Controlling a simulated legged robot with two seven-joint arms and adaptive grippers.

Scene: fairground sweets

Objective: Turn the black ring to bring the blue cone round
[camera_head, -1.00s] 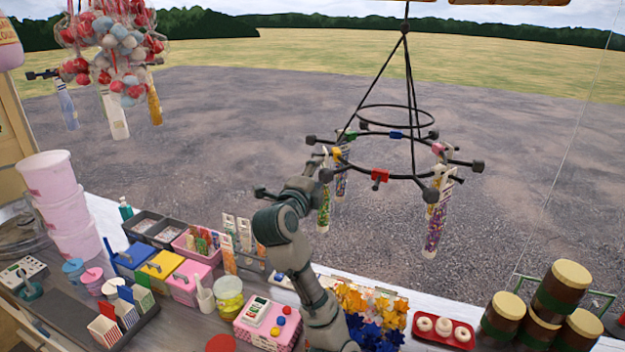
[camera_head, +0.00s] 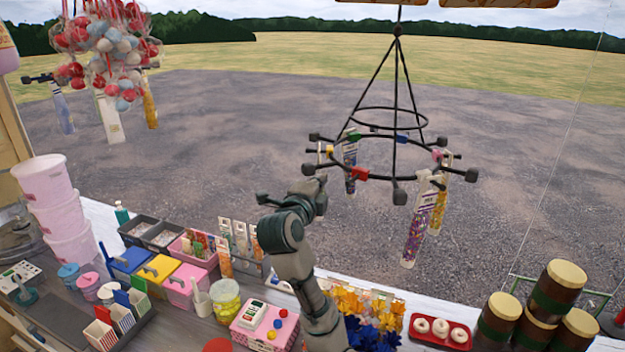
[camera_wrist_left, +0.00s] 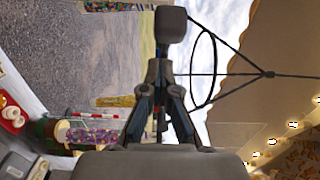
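The black ring (camera_head: 380,181) hangs on black rods and bears knob-ended pegs and coloured clips. The blue clip (camera_head: 402,137) is on its far side, the red clip (camera_head: 360,174) near-left, the yellow clip (camera_head: 328,151) left. Clear cones of sweets hang from it: a purple-and-blue one (camera_head: 350,170) left, a purple one (camera_head: 414,232) and a yellow one (camera_head: 438,212) right. I cannot tell which is the blue cone. My left gripper (camera_head: 321,180) is beside the ring's left pegs. Its fingers (camera_wrist_left: 160,68) look closed together, near a dark knob (camera_wrist_left: 171,24). My right gripper is out of view.
The counter below holds coloured boxes (camera_head: 160,267), pink tubs (camera_head: 65,210), a red tray of doughnuts (camera_head: 440,342) and brown jars (camera_head: 552,292). Bagged sweets (camera_head: 108,45) hang upper left. Open air surrounds the ring above the ground.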

